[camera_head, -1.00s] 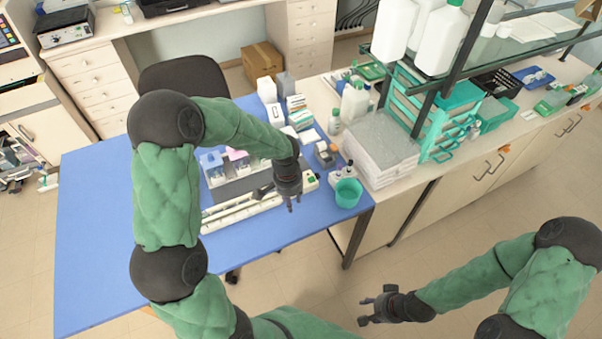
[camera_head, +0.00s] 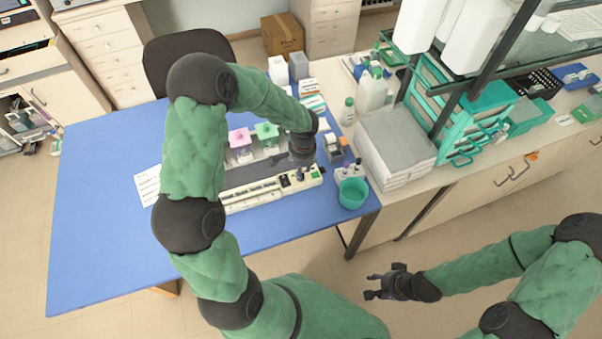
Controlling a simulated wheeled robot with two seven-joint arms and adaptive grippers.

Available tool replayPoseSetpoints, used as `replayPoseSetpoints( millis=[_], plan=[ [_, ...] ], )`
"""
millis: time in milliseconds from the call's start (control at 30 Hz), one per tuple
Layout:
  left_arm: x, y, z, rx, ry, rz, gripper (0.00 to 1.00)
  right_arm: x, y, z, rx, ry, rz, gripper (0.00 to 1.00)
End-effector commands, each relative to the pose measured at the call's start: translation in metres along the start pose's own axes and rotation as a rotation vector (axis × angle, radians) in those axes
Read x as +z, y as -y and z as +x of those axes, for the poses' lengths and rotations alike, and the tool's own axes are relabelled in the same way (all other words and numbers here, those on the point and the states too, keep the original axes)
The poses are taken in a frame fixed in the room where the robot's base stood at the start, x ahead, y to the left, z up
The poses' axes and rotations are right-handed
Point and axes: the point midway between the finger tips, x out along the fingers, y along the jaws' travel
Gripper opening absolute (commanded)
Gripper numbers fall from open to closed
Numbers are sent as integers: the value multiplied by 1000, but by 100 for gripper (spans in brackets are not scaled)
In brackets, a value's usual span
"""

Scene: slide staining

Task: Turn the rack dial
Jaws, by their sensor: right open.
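A long white staining rack (camera_head: 251,196) lies on the blue table, with a control panel at its right end (camera_head: 314,176) that has a green switch. I cannot make out the dial clearly; my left gripper (camera_head: 301,172) covers part of that end. The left gripper points down at the panel, close above or touching it; I cannot tell which. Its fingers are too small and dark to show whether they are open. My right gripper (camera_head: 368,286) is open and empty, low over the floor in front of the table.
Staining jars with a pink lid (camera_head: 240,138) and a green lid (camera_head: 266,131) stand behind the rack. A teal cup (camera_head: 353,194) stands right of it. A paper stack (camera_head: 395,140) and bottles crowd the bench at right. The blue table's left (camera_head: 95,200) is mostly clear.

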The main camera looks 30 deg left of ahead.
Motion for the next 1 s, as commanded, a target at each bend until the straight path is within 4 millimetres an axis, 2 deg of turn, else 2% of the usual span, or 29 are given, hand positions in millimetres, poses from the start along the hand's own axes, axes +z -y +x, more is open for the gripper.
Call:
replayPoseSetpoints(
  millis=[100,233,600,733,1000],
  plan=[
    [1,0,17,1,2,1,36,0,-1,2,0,0,0,44],
    [0,0,26,0,2,1,36,0,-1,3,0,0,0,44],
    [0,0,30,0,0,0,36,0,-1,3,0,0,0,44],
    [0,0,30,0,0,0,0,0,-1,3,0,0,0,44],
    [1,0,31,0,2,-8,0,0,-2,5,0,0,0,44]
  ],
)
